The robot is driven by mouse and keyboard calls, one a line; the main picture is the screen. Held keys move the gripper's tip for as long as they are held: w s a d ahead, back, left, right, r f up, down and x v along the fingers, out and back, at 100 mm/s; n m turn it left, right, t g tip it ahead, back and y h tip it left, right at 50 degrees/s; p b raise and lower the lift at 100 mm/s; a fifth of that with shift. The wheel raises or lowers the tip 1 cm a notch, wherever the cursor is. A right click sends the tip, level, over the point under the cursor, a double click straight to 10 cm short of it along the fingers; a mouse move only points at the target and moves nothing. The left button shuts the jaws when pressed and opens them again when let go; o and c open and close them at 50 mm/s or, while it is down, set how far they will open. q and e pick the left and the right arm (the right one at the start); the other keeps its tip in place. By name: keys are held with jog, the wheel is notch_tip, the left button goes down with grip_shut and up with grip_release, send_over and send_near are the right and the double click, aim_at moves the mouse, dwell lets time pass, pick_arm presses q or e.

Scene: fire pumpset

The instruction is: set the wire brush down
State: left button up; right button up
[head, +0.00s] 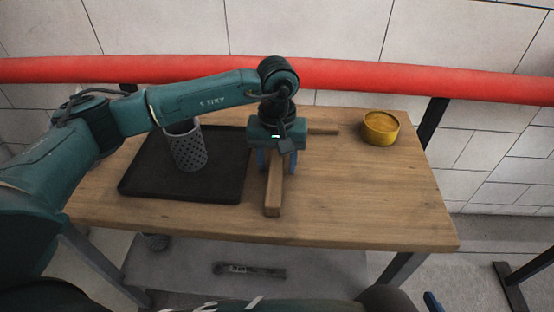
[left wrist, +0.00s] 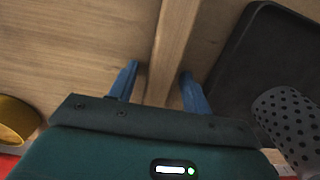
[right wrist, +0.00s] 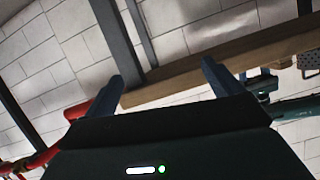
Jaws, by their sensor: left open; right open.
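The wire brush (head: 273,195) shows as a long wooden bar lying on the wooden table, pointing toward me; its far end is hidden under my left gripper. My left gripper (head: 276,166) is over it, pointing down, with its blue fingers apart on either side of the bar. In the left wrist view, the brush's wooden bar (left wrist: 174,45) runs between the open fingers, with gaps beside it; no bristles show. My right gripper (right wrist: 165,77) is open and empty, apart from the brush, with the table's edge beyond its fingers.
A black tray (head: 220,188) on the table's left holds a grey perforated cylinder (head: 188,150). A yellow tin (head: 381,128) stands at the back right. A wooden stick (head: 322,131) shows behind my left gripper. The table's right front (head: 380,205) is clear. A red pipe (head: 380,78) runs behind.

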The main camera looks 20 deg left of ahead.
aim_at(277, 159)
pick_arm(q)
jog(key=shift+r, duration=0.6)
notch_tip(277, 159, up, 11)
jog(key=shift+w, duration=0.15)
pick_arm(e)
jog(key=shift+w+f, duration=0.1)
pick_arm(q)
jog(key=shift+r, duration=0.1)
pick_arm(e)
jog(key=shift+a, duration=0.1)
